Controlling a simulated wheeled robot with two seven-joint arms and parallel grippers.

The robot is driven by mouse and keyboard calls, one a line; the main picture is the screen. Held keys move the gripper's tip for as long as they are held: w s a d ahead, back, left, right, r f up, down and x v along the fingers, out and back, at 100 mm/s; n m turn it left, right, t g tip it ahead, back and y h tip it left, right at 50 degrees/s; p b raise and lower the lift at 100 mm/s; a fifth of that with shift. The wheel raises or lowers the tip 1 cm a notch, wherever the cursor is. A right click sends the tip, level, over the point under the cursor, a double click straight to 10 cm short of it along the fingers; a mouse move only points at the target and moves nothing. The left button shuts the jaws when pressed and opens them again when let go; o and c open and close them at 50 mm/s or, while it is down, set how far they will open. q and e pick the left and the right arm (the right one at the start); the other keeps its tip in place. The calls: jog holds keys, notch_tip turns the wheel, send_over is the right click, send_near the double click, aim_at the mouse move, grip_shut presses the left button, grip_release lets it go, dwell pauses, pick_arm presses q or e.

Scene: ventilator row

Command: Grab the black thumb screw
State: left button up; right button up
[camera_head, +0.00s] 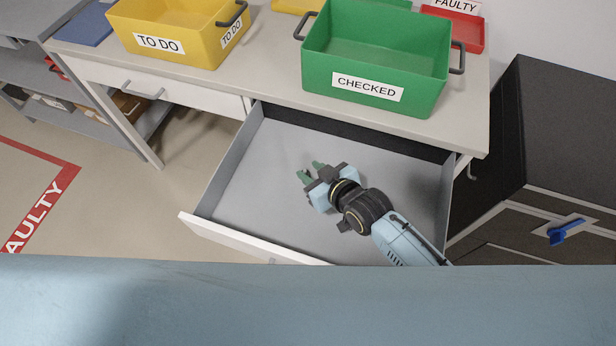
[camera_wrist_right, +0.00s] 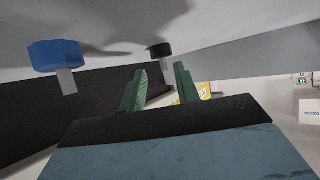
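The black thumb screw (camera_wrist_right: 160,50) shows in the right wrist view, just beyond the fingertips and roughly between them in the picture. It has a dark round head and a short grey shank below it in the picture. My right gripper (camera_head: 309,170) is inside the open drawer in the head view, its green fingers pointing toward the back left. In the right wrist view its fingers (camera_wrist_right: 160,75) are spread apart, with nothing gripped between them. I cannot make out the black screw in the head view. My left gripper is not in view.
A blue thumb screw (camera_wrist_right: 56,55) is left of the black one in the wrist view. The open drawer (camera_head: 260,165) has low side walls. A green CHECKED bin (camera_head: 376,62) and a yellow TO DO bin (camera_head: 180,35) stand on the table above. A dark cabinet (camera_head: 560,150) is at right.

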jog(key=shift+w+a+f, duration=0.1)
jog(key=shift+a+f, duration=0.1)
jog(key=shift+f, duration=0.3)
jog(key=shift+c, duration=0.2)
jog(key=shift+f, duration=0.1)
grip_shut()
